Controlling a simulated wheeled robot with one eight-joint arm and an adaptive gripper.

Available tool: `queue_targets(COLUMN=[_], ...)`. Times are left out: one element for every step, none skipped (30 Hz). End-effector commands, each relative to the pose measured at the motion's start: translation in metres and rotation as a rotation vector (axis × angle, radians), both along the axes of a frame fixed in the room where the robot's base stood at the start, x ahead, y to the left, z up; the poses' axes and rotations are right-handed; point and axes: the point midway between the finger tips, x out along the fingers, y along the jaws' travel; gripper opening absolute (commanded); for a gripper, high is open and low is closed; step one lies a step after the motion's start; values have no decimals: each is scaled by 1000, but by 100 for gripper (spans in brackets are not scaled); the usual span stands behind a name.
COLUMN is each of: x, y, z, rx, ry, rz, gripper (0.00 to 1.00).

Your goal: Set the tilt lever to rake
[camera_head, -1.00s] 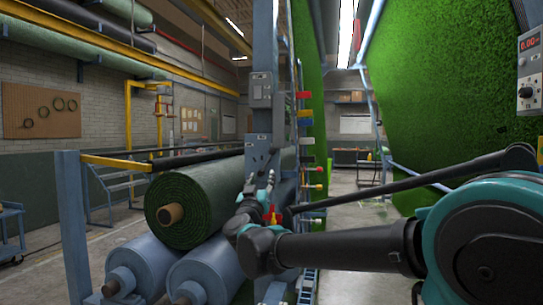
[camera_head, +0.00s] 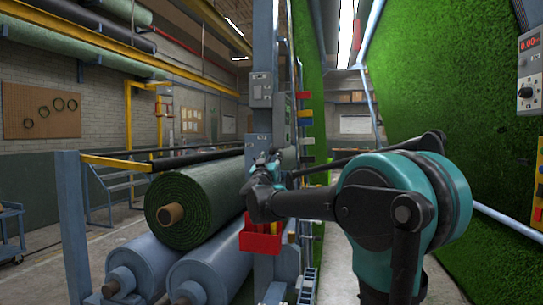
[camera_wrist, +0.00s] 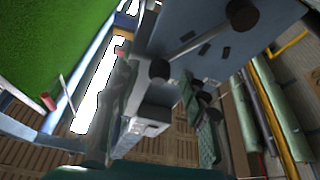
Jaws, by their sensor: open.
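In the head view my gripper (camera_head: 262,163) is at the blue upright post (camera_head: 258,62), in front of the plate on it. It looks small and dark there and covers what lies behind it. In the wrist view a thin metal rod (camera_wrist: 200,41) crosses a blue-grey plate (camera_wrist: 190,22), with a black round knob (camera_wrist: 158,69) near its lower end and another black knob (camera_wrist: 243,13) at the upper right. Which of these is the tilt lever, and its setting, I cannot tell. My gripper is open, with nothing seen held.
A green turf roll (camera_head: 200,205) lies on blue rollers (camera_head: 148,262) left of the post. A red box (camera_head: 262,238) hangs on the post below my gripper. Green turf (camera_head: 440,90) rises on the right, with a control box (camera_head: 528,75) at the edge.

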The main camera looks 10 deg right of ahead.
Motion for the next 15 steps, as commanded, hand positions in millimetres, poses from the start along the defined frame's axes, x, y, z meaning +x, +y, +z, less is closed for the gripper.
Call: queue_targets(x=[5, 8, 11, 12, 14, 15, 16, 16, 17, 17, 17, 17, 17, 17, 17], y=[-3, -4, -4, -5, -5, -6, -6, -6, -6, -6, -6, -6, -6, -6, -6], z=[3, 4, 5, 5, 6, 6, 7, 7, 7, 7, 7, 7, 7, 7, 7], rx=[0, 0, -1, -1, 0, 0, 0, 0, 0, 0, 0, 0, 0, 0, 0], ry=[0, 0, -1, -1, -1, 0, 0, 0, 0, 0, 0, 0, 0, 0, 0], rz=[-2, -2, -2, -2, -1, -1, -1, 0, 0, 0, 0, 0, 0, 0, 0], gripper=[45, 45, 45, 45, 45, 45, 45, 45, 45, 45, 45, 45, 45, 45, 45])
